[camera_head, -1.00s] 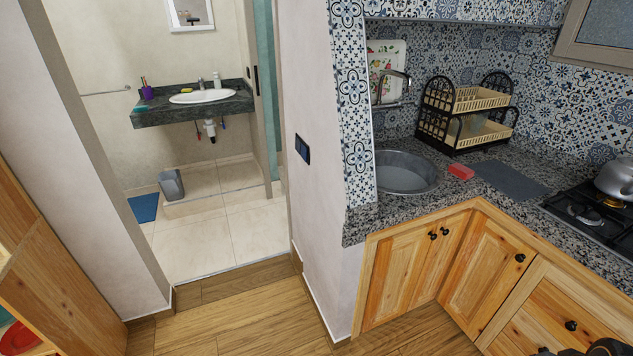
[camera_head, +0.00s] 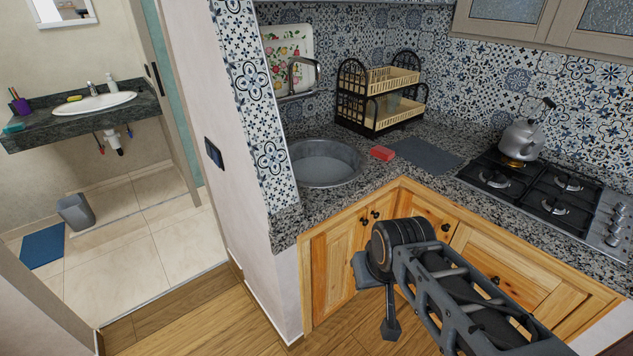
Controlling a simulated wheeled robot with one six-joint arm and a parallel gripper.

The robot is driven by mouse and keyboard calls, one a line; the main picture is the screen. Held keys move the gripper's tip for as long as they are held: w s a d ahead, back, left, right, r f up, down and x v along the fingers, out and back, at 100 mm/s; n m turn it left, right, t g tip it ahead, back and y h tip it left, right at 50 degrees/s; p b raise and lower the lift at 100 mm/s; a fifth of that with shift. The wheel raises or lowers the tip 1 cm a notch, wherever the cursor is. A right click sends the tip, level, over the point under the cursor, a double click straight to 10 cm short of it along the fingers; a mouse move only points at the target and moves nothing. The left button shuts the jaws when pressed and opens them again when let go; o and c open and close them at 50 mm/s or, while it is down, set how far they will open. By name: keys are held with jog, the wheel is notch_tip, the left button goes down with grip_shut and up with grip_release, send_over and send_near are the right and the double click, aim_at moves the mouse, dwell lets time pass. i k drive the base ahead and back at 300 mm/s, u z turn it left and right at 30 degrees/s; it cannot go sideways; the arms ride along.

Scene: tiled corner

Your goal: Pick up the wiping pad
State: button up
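A small red block-shaped pad (camera_head: 382,153) lies flat on the granite kitchen counter, between the round sink and a dark grey mat. It looks like the wiping pad. A small teal pad (camera_head: 13,128) lies on the left end of the bathroom counter, and a yellow bar (camera_head: 74,98) lies by the basin there. My dark arm reaches in from the lower right, in front of the kitchen cabinets. It is well apart from the red pad. A narrow dark part hangs below its joint; I cannot make out gripper fingers or anything held.
The counter (camera_head: 280,229) holds the round sink (camera_head: 324,163), a grey mat (camera_head: 420,154), a two-tier dish rack (camera_head: 352,112) and a gas hob (camera_head: 548,213) with a kettle (camera_head: 520,139). A wall edge divides kitchen from bathroom. Wooden floor (camera_head: 220,318) is clear at lower left.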

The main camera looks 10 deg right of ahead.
aim_at(384, 153)
jog(key=u, duration=0.4)
jog(key=k, duration=0.3)
jog(key=z, duration=1.35)
jog(key=i, duration=1.6)
jog(key=u, duration=0.8)
jog(key=i, duration=0.4)
jog(key=u, duration=0.4)
